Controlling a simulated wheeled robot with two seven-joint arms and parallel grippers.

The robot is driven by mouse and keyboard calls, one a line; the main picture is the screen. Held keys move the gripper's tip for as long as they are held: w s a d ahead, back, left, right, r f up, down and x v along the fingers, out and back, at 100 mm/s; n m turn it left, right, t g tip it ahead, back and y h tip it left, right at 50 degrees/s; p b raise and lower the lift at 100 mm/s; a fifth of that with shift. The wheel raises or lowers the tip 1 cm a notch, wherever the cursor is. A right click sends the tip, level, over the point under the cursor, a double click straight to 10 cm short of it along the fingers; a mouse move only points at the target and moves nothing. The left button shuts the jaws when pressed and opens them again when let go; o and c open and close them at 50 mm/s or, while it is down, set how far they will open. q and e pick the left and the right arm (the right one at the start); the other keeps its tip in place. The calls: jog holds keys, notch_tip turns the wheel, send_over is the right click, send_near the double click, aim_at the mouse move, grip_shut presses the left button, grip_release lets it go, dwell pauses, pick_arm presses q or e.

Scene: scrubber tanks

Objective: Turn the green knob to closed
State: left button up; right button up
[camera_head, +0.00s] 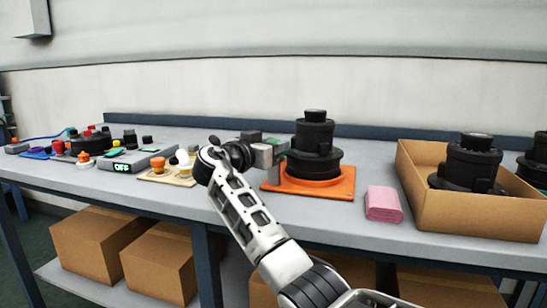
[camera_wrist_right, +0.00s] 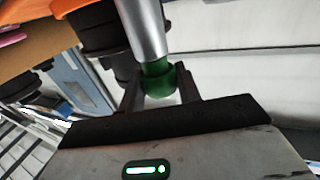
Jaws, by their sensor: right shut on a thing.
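The green knob (camera_wrist_right: 157,82) sits at the end of a grey metal cylinder in the right wrist view. My right gripper (camera_wrist_right: 158,86) has a dark finger on each side of it and is shut on it. In the head view my right gripper (camera_head: 277,150) is beside the black tank (camera_head: 314,140), on its left. The tank stands upright on an orange base (camera_head: 335,188). The fingers and knob are small and partly hidden there, so the knob's angle is not readable. My left gripper is not in view.
A pink cloth (camera_head: 384,204) and a cardboard box (camera_head: 480,214) holding another black tank (camera_head: 468,165) are right of the orange base. A grey device with an OFF display (camera_head: 122,168) and several small parts crowd the left. Bare table (camera_head: 300,215) lies along the front.

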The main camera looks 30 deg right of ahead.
jog(key=shift+m+g, duration=0.3)
jog(key=shift+g, duration=0.3)
pick_arm(q)
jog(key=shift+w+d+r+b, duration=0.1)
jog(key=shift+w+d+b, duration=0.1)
jog(key=shift+b, duration=0.15)
pick_arm(e)
jog(key=shift+m+g+h, duration=0.4)
jog(key=shift+m+g, duration=0.2)
jog(key=shift+g, duration=0.1)
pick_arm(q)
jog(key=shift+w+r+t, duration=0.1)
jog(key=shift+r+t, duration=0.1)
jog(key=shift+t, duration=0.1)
pick_arm(e)
jog(key=shift+r+g, duration=0.1)
jog(key=shift+g, duration=0.4)
jog(key=o, duration=1)
jog(key=shift+m, duration=0.3)
jog(key=shift+c, duration=0.2)
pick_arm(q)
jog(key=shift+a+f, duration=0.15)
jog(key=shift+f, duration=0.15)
pick_arm(e)
jog(key=s+a, duration=0.2)
jog(key=a, duration=1.3)
jog(key=shift+s+a, duration=0.3)
jog(key=shift+a, duration=0.05)
